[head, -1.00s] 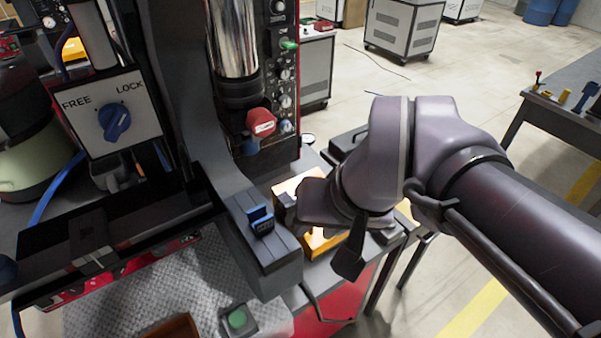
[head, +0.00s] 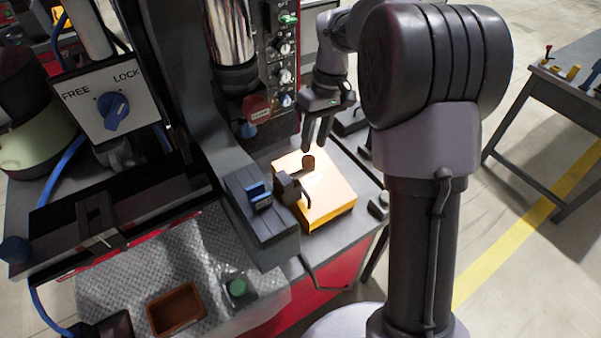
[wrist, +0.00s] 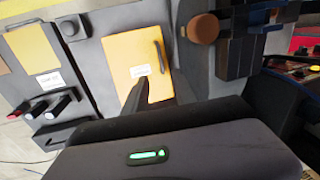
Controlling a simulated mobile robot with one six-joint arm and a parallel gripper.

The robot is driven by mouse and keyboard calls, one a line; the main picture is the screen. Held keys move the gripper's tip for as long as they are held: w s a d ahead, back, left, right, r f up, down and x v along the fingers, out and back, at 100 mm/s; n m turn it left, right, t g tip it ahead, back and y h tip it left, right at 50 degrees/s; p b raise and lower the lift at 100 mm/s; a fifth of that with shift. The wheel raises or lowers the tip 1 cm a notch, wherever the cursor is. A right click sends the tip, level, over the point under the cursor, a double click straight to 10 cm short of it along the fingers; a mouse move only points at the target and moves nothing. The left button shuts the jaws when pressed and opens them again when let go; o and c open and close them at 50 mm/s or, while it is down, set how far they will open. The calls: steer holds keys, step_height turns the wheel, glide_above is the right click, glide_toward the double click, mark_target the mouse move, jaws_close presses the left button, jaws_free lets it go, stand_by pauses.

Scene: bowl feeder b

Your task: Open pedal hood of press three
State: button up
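A yellow hood (head: 325,205), box-shaped, sits on the grey bench top at the right of the press. In the wrist view its yellow face (wrist: 126,48) shows a dark bar handle and a small white label, too small to read. The hood looks closed. My gripper (head: 316,148) points down above the hood's back edge, with its two fingers apart and nothing seen between them. In the wrist view the dark fingers (wrist: 158,92) reach toward the yellow face near the handle. Contact with the handle cannot be told.
A red knob (head: 256,108) and control panel stand behind.

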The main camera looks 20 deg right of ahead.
steer(key=b, duration=0.6)
glide_above(304, 183)
steer(key=s+a, duration=0.1)
steer(key=s, duration=0.3)
step_height(304, 183, down, 15)
steer(key=shift+a+r, duration=0.1)
steer(key=shift+p, duration=0.3)
steer(key=shift+c, duration=0.3)
jaws_close()
